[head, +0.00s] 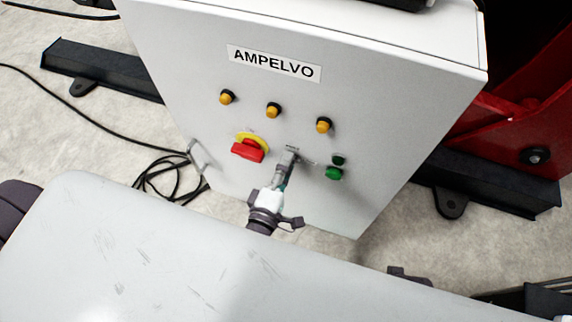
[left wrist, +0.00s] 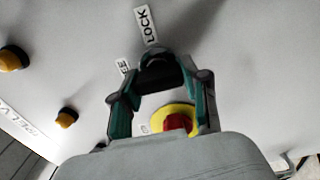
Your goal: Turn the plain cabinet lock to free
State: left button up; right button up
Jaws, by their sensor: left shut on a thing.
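The plain cabinet lock (left wrist: 158,76) is a dark piece on the grey cabinet front, seen between my fingers in the left wrist view. My left gripper (left wrist: 157,62) is shut on it, with green-edged fingers on both sides. A LOCK label (left wrist: 146,24) is just beyond the fingertips, and a partly hidden label ending in "EE" (left wrist: 124,67) is to the left. In the head view my left gripper (head: 288,163) reaches the cabinet front between the red switch and the green button and hides the lock. The lock's exact angle cannot be told. My right gripper is not in view.
The cabinet (head: 375,100) carries a red switch on a yellow plate (head: 248,150), several yellow lamps (head: 273,110) and a green button (head: 333,173) close to my gripper. A black cable (head: 160,181) lies on the floor at left. Red machinery (head: 520,120) stands at right.

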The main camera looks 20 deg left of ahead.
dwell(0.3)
pick_arm(q)
jog(key=o, duration=1.1)
jog(key=shift+a, duration=0.1)
jog(key=shift+o, duration=0.2)
jog(key=shift+s, duration=0.1)
jog(key=s, duration=1.1)
jog(key=shift+s+a, duration=0.15)
jog(key=shift+s, duration=0.25)
